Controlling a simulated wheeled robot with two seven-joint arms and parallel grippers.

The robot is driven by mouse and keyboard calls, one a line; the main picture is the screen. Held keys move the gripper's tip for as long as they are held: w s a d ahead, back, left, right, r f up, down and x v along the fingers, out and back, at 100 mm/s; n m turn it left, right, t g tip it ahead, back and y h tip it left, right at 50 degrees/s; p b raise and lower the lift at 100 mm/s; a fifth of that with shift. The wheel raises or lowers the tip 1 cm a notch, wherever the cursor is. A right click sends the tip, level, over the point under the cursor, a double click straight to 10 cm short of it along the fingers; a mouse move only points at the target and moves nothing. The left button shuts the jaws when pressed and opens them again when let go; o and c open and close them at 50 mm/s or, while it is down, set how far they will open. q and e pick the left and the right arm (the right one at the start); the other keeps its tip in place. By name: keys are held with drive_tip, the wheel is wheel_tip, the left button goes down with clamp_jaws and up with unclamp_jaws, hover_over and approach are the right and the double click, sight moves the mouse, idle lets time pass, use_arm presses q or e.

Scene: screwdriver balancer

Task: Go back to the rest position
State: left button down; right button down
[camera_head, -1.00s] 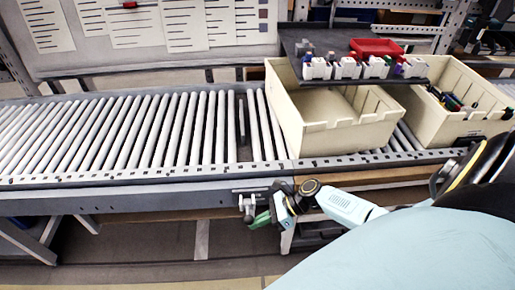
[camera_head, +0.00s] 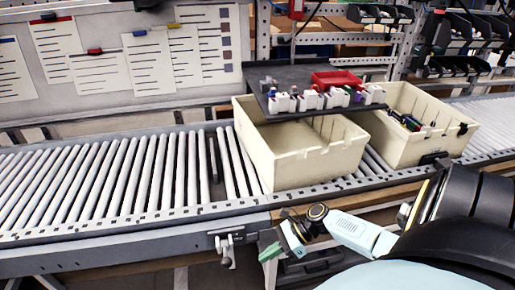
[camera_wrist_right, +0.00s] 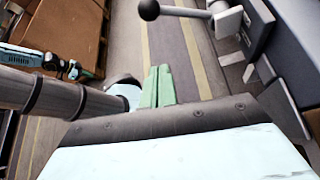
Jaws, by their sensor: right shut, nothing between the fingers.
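My right gripper (camera_head: 270,252) has green fingers and hangs low in front of the conveyor's front edge, beside a metal clamp lever. In the right wrist view the green fingers of my right gripper (camera_wrist_right: 157,86) are together, with nothing between them. My right arm (camera_head: 360,235) reaches in from the right side of the head view. My left gripper is not in the head view.
A roller conveyor (camera_head: 95,180) runs across the view. Two beige bins, the left one (camera_head: 300,168) and the right one (camera_head: 425,145), stand on it. A dark shelf (camera_head: 285,68) above holds several small white holders and a red tray (camera_head: 340,79). The clamp lever (camera_head: 226,246) is close by.

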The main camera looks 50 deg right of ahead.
drive_tip(key=shift+d, duration=0.1)
idle(0.6)
drive_tip(key=s+a+f+n+g+h, duration=0.15)
drive_tip(key=s+f+n+h, duration=0.35)
drive_tip(key=s+f, duration=0.5)
drive_tip(key=s+a+f+n+g+h, duration=0.1)
drive_tip(key=s+f+n+g+h, duration=0.2)
drive_tip(key=s+f+n, duration=0.75)
drive_tip(key=s+a+f+n+h, duration=0.3)
drive_tip(key=s+a+f+n, duration=0.4)
drive_tip(key=n, duration=0.6)
drive_tip(key=shift+s+a+f, duration=0.25)
drive_tip(key=shift+s+a, duration=0.35)
drive_tip(key=shift+a, duration=0.25)
